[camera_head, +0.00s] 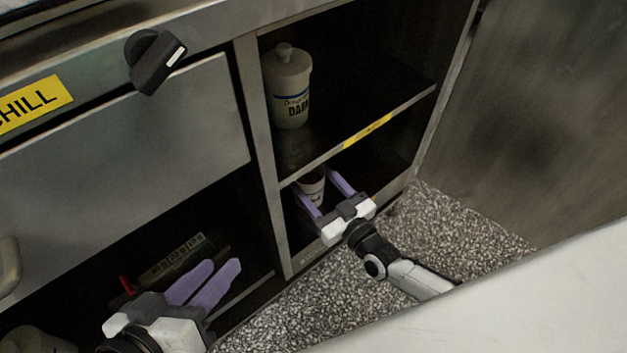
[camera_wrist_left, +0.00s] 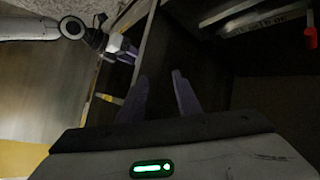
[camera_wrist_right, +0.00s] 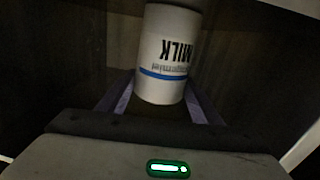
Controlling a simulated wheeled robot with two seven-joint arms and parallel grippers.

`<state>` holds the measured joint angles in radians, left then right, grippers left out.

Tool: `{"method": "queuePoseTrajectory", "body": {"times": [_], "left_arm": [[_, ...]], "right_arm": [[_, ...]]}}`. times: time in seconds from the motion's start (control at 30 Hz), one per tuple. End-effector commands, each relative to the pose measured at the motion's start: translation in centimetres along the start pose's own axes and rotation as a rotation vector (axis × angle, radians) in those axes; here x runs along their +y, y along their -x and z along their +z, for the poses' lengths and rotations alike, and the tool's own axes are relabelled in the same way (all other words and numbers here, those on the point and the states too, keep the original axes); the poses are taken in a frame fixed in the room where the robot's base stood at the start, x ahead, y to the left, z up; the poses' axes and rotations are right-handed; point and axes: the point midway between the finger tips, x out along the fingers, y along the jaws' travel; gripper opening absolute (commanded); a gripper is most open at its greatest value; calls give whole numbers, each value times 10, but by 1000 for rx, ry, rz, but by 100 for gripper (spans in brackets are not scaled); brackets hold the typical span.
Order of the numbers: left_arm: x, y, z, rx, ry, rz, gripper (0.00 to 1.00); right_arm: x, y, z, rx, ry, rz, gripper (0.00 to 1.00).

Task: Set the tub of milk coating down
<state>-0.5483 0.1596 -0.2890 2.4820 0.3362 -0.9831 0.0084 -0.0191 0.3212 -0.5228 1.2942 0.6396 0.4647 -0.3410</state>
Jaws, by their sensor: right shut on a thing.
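The tub of milk coating (camera_wrist_right: 168,55) is white with a blue band and the word MILK in the right wrist view. In the head view only a small part of the tub (camera_head: 311,183) shows, inside the lower compartment of the cabinet. My right gripper (camera_head: 327,187) reaches into that compartment and is shut on the tub, with a purple finger on each side. The tub's base is hidden, so I cannot tell whether it touches the compartment floor. My left gripper (camera_head: 213,283) is open and empty in front of the lower left opening; its parted fingers show in the left wrist view (camera_wrist_left: 160,95).
A tub marked DARK (camera_head: 288,88) stands on the upper shelf (camera_head: 365,130) above my right gripper. A labelled item (camera_head: 178,262) lies in the lower left opening. Speckled floor lies in front.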

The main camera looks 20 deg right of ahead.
Motion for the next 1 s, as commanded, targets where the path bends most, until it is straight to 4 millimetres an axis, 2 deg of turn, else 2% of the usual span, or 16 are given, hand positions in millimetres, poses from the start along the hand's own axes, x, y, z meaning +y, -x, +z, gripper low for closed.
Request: {"method": "queuePoseTrajectory", "body": {"times": [0.03, 0.13, 0.47, 0.53, 0.7, 1.0], "left_arm": [[0, 0, 0, 1, 0, 1, 31], [0, 0, 0, 0, 0, 0, 31], [0, 0, -1, 0, -1, -1, 31], [0, 2, -2, 0, -3, -3, 31], [-3, 4, -2, -24, -16, -26, 31], [-18, -1, 20, -117, -31, -75, 31]], "right_arm": [[0, 0, 2, -1, 0, 0, 61], [0, 0, 1, 0, 0, 0, 78], [0, 0, -1, 0, 0, 0, 78], [0, 5, -2, -2, 0, 0, 78], [0, 34, -4, -5, 1, -1, 78], [0, 96, -3, -3, 1, -1, 78]]}}
